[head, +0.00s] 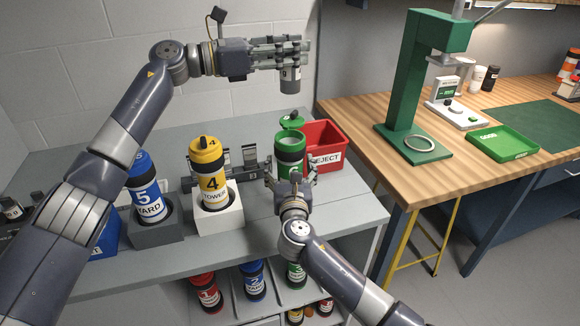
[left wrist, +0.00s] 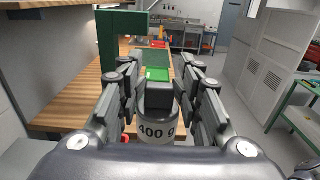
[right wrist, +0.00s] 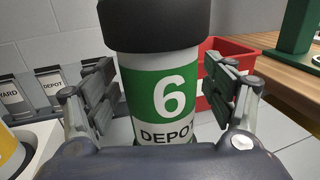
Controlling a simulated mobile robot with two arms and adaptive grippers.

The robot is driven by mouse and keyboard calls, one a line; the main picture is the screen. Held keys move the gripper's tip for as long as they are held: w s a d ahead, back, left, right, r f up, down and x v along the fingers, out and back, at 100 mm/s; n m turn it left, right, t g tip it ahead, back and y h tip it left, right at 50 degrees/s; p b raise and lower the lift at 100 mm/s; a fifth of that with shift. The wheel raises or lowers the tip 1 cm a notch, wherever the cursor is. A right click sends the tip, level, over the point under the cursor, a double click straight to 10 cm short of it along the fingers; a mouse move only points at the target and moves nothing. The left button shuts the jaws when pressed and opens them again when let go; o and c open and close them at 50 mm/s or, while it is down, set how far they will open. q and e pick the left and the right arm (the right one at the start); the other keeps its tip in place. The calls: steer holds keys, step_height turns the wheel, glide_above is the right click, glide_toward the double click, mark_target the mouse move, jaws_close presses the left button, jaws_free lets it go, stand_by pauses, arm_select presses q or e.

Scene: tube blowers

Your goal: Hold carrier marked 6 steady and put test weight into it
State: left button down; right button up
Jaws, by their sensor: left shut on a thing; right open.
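Carrier 6 (head: 290,146), green and white with a dark collar, stands upright on the grey bench; its green lid (head: 291,122) is raised at the back and the mouth is open. In the right wrist view carrier 6 (right wrist: 160,92) shows "6 DEPOT". My right gripper (head: 291,180) is open, with a finger on each side of the carrier and no clear grip. My left gripper (head: 288,58) is shut on the grey test weight (head: 290,82), held high above the carrier. The test weight (left wrist: 157,131) reads "400 g" in the left wrist view.
A red reject bin (head: 325,146) stands close to the right of carrier 6. Yellow carrier 4 (head: 211,175) and blue carrier 5 (head: 147,190) stand in holders to the left. A wooden table with a green press (head: 405,100) is at right. More carriers lie on the shelf below.

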arm_select(q)
steer(key=shift+r, duration=0.15)
arm_select(e)
steer(key=c, duration=1.3)
steer(key=shift+c, duration=0.2)
arm_select(q)
steer(key=shift+r, duration=0.1)
